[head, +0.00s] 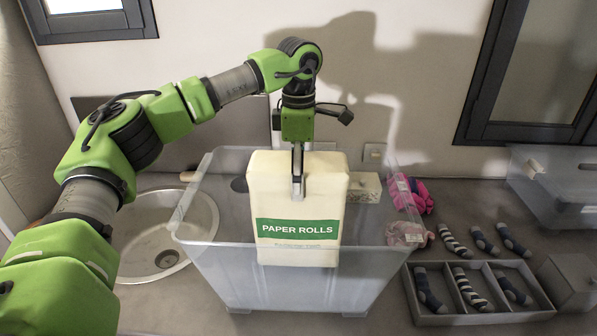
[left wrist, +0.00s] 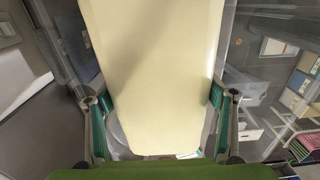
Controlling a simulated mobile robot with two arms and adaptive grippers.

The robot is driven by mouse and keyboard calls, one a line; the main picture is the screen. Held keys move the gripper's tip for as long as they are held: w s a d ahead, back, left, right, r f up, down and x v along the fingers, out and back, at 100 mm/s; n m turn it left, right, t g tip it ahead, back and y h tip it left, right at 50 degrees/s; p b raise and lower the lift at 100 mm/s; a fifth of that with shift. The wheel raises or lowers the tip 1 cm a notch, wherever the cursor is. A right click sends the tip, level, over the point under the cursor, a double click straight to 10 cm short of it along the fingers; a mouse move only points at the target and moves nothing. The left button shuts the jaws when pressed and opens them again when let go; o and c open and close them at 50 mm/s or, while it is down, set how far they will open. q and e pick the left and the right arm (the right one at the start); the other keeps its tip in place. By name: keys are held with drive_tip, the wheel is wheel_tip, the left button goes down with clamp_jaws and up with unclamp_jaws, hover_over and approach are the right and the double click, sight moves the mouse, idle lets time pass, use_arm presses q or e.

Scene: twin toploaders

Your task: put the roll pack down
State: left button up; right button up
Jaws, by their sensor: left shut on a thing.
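The roll pack (head: 298,185) is a cream block with a green "PAPER ROLLS" label on its front. It hangs upright from my left gripper (head: 298,188), over the clear plastic bin (head: 215,262). The pack overlaps the bin's front rim in the picture; I cannot tell how far its base is from the bin floor. In the left wrist view the pack (left wrist: 155,65) fills the middle, with the fingers of my left gripper (left wrist: 160,115) shut against its two sides. My right gripper is in neither view.
A round sink (head: 165,245) lies left of the bin. To the right are a pink item (head: 420,195), loose striped socks (head: 455,243) and a divided sock tray (head: 478,318). A grey box (head: 570,283) and another clear bin (head: 560,190) stand at far right.

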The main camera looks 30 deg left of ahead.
use_arm(q)
drive_tip(key=shift+d+f, duration=0.1)
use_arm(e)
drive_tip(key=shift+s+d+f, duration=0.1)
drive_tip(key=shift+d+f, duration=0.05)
use_arm(q)
drive_tip(key=o, duration=2)
drive_tip(key=shift+c, duration=0.2)
drive_tip(key=shift+o, duration=0.3)
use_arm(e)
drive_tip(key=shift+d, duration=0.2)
